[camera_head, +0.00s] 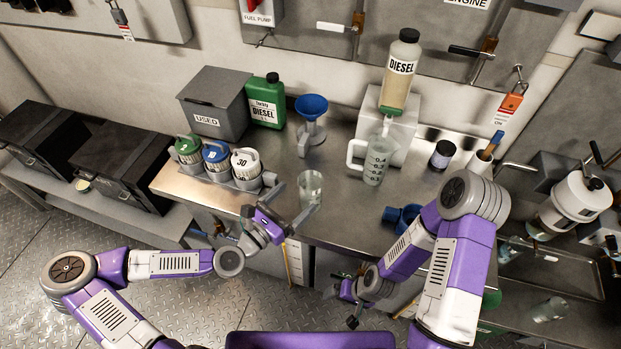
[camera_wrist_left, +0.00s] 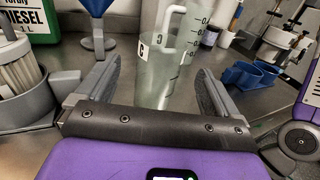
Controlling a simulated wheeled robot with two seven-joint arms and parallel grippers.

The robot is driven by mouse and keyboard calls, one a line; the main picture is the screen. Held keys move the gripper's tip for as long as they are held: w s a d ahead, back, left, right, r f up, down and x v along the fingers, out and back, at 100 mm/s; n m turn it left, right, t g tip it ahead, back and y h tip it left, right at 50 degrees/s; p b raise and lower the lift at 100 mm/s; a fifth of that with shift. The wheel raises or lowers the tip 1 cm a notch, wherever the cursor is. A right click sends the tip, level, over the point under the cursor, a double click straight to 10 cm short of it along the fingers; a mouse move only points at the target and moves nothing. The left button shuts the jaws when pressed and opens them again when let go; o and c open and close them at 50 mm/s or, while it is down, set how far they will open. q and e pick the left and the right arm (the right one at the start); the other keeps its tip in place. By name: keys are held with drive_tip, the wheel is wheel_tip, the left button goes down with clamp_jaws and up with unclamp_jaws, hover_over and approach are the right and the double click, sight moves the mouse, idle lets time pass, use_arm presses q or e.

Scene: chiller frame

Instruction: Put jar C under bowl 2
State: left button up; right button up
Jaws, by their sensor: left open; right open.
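A clear glass jar marked C (camera_wrist_left: 150,82) stands upright on the steel bench; it also shows in the head view (camera_head: 311,186). My left gripper (camera_head: 296,199) is open at the bench's front edge. In the left wrist view the jar stands between its two fingers (camera_wrist_left: 158,80), and I see no grip on it. My right gripper (camera_head: 345,305) is open and empty, low in front of the bench, partly hidden by its own arm. I see no readable mark for bowl 2. A white canister with a black cap (camera_head: 582,198) is mounted at the right.
A measuring jug (camera_head: 375,163) stands just behind the jar, with a blue funnel (camera_head: 312,108) further back. Filters in a grey holder (camera_head: 220,175) stand left. A blue double holder (camera_head: 403,216) sits right, near my right arm. Another glass jar (camera_head: 550,308) is low at the right.

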sight(303, 193)
use_arm(q)
drive_tip(key=shift+w+d, duration=0.5)
drive_tip(key=shift+d, duration=0.3)
drive_tip(key=x, duration=0.1)
drive_tip(key=b+x, duration=0.1)
drive_tip(key=x, duration=0.2)
drive_tip(key=shift+w+f+b, duration=0.15)
drive_tip(key=shift+f+b, duration=0.1)
drive_tip(key=shift+b, duration=0.15)
drive_tip(key=shift+w+d, duration=0.2)
drive_tip(key=shift+w, duration=0.1)
drive_tip(key=shift+r, duration=0.1)
drive_tip(key=c, duration=1)
use_arm(e)
drive_tip(key=shift+s+f, duration=0.25)
drive_tip(key=shift+f, duration=0.65)
